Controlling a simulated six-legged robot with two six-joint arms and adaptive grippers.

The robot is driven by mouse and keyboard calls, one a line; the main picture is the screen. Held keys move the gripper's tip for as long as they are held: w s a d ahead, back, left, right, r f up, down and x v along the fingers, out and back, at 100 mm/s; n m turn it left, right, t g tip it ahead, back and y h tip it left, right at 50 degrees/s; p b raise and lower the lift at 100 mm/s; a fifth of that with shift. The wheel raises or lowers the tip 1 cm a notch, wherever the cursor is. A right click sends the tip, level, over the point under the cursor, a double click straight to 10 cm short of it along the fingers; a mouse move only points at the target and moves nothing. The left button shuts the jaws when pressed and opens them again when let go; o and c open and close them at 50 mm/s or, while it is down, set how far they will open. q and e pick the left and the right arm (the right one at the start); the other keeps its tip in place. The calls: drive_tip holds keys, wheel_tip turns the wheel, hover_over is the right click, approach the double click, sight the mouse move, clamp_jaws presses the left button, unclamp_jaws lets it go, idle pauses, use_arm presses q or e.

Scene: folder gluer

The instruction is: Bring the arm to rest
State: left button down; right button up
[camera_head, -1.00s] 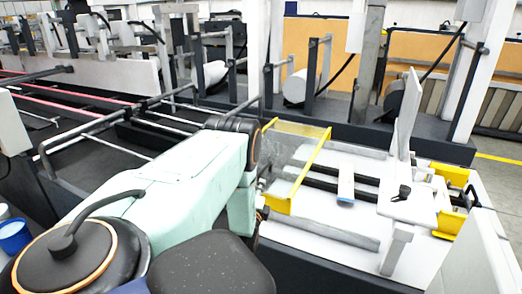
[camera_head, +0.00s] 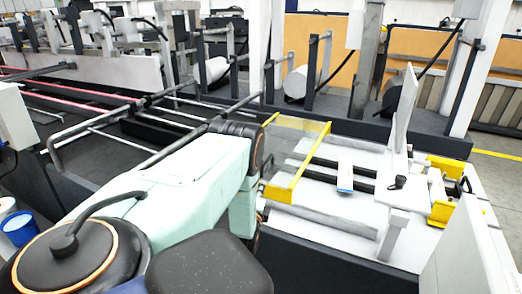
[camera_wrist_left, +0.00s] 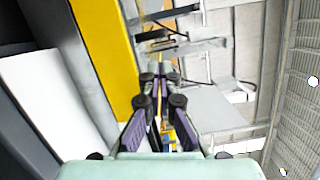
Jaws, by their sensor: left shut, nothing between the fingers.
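My left arm (camera_head: 175,190) reaches from the lower left toward the yellow-framed guard of the folder gluer. Its gripper is mostly hidden behind the arm's end in the head view. In the left wrist view the left gripper (camera_wrist_left: 159,72) has its dark fingers together, with nothing held between them. A yellow bar (camera_wrist_left: 103,50) runs close to the left of the fingers in that view; I cannot tell the exact gap. My right gripper is in neither view.
The yellow guard frame (camera_head: 303,165) stands beside the arm's end. The machine's white bed (camera_head: 320,225) holds a small blue-and-white piece (camera_head: 345,178). Dark rails (camera_head: 190,130) run behind the arm. A blue bucket (camera_head: 20,228) is at the left edge.

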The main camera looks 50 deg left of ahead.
use_arm(q)
drive_tip(key=f+n, duration=0.1)
drive_tip(key=s+d+f+n+g+h, duration=0.1)
drive_tip(key=f+n, duration=0.2)
drive_tip(key=shift+s+d+f+n+g+h, duration=0.3)
drive_tip(key=shift+s, duration=0.1)
drive_tip(key=s+d+f+n+g+h+b, duration=0.25)
drive_tip(key=s+d+f+n, duration=0.2)
drive_tip(key=d+f, duration=0.45)
drive_tip(key=s+d+f+n+g+h+b, duration=0.25)
drive_tip(key=s+d+f+h, duration=0.35)
drive_tip(key=d, duration=0.5)
drive_tip(key=s+d+f+g+h+b, duration=0.1)
drive_tip(key=s+d+f+g+b, duration=0.2)
drive_tip(key=s+d+b, duration=0.3)
drive_tip(key=s+d+f+g+h+b, duration=0.1)
drive_tip(key=s+d+f+g+b, duration=0.3)
drive_tip(key=s+d+b, duration=0.3)
drive_tip(key=s+d+f, duration=0.1)
drive_tip(key=s+d, duration=0.4)
drive_tip(key=shift+s+d+f+n, duration=0.15)
drive_tip(key=shift+s+d+n, duration=0.1)
drive_tip(key=shift+d+n, duration=0.1)
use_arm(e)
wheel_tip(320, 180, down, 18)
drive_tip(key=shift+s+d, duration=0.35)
